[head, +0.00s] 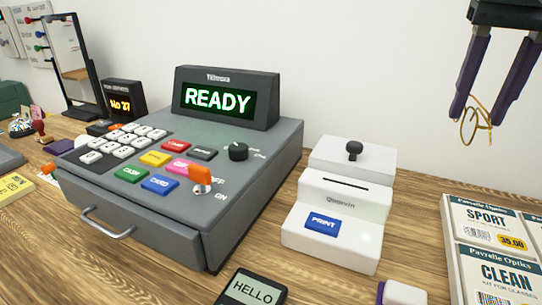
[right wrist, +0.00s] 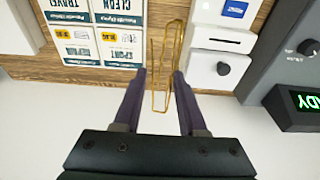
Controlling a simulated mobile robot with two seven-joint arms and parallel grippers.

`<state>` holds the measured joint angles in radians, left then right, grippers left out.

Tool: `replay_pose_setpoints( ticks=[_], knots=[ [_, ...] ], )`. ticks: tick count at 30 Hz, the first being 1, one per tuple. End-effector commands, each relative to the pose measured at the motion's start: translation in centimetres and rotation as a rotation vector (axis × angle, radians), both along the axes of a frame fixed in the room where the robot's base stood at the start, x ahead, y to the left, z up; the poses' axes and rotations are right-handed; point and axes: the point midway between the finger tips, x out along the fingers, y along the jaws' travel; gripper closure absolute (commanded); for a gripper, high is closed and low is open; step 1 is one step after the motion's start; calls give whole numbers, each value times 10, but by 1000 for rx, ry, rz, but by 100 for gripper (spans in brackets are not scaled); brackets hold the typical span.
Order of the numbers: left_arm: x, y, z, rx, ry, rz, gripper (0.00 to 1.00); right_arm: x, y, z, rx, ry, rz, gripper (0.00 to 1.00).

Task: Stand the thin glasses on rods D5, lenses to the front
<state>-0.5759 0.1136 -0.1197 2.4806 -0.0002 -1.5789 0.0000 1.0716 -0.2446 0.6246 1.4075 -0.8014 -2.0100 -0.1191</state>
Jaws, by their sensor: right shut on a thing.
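The thin glasses (head: 476,122) have a fine gold wire frame and hang between the finger ends of my right gripper (head: 477,117), high at the upper right in front of the white wall. My right gripper is shut on them. In the right wrist view the gold frame (right wrist: 168,75) shows between the two purple fingers (right wrist: 160,76), reaching past their tips. Which way the lenses face is hard to tell. The rods D5 are not in view. My left gripper is not in view.
A grey cash register (head: 190,185) fills the middle of the wooden counter. A white printer (head: 340,205) stands right of it. A tray of boxed kits (head: 453,245) lies below my right gripper. A mirror (head: 68,60) stands far left. A small HELLO display (head: 252,288) is at the front.

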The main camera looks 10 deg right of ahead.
Motion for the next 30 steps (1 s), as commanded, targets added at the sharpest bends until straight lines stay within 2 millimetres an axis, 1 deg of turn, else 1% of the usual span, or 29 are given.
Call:
replay_pose_setpoints(
  ticks=[2,5,7,8,10,15,18,21,26,30],
  knots=[
    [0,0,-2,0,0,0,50,0,0,-3,0,1,0,100],
    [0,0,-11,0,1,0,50,-1,-1,-18,-2,4,0,100],
    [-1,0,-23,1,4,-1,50,-1,-1,-37,-3,7,-1,100],
    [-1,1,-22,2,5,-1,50,-1,-1,-42,-2,7,0,100],
    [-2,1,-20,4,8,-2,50,-2,1,-61,2,8,1,100],
    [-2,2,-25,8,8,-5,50,-1,1,-111,2,6,2,100],
    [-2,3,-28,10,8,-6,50,-1,0,-135,1,5,2,100],
    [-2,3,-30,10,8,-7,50,0,0,-150,2,3,0,100],
    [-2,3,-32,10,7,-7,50,0,0,-163,1,2,1,100],
    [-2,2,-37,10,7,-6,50,0,0,-187,2,3,1,100]
  ],
)
